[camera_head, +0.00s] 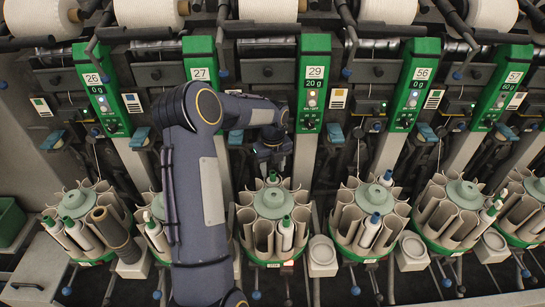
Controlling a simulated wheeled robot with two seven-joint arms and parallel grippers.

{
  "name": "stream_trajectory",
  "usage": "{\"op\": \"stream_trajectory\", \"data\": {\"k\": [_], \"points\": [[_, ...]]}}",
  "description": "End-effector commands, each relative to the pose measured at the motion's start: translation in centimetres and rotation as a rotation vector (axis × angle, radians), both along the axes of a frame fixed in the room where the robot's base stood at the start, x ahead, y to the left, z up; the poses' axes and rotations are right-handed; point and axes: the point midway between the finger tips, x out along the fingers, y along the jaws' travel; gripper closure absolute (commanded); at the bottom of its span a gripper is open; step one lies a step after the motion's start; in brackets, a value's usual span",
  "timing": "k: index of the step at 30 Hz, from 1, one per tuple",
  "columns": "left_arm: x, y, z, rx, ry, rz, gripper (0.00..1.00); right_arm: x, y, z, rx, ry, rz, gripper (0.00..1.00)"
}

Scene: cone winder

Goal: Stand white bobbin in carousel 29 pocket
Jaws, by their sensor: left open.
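The carousel (245,214) under the green panel marked 29 (313,85) is a ring of beige pockets around a pale green hub. A white bobbin with a green tip (286,236) stands in its front right pocket. Another green-tipped white bobbin (273,178) shows at the back of the ring, just below my left gripper; its lower part is hidden. My left gripper (271,163) points down above the back of this carousel. It is open; I cannot tell whether its fingers surround or touch that bobbin. My right gripper is not in view.
Similar carousels (368,214) stand left and right, some with bobbins. White round-topped stands (322,254) sit between carousels. Green panels and large white yarn cones (271,10) line the machine behind. My arm hides part of the neighbouring carousel.

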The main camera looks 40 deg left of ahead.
Motion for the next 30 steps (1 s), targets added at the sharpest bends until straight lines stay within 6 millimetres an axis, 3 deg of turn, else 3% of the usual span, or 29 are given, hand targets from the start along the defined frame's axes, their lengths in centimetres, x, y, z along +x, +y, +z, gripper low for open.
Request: {"op": "stream_trajectory", "data": {"k": [6,16,26,30], "points": [[0.0,0.0,-2.0,-0.001,0.000,0.002,0.55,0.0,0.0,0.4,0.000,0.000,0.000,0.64],[0.0,0.0,-2.3,0.000,-0.001,0.002,0.56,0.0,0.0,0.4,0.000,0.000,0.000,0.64],[0.0,0.0,-2.3,0.000,-0.001,0.002,1.00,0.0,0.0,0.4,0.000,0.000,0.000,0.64],[0.0,0.0,-2.2,0.000,-0.002,0.002,1.00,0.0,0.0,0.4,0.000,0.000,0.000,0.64]]}}
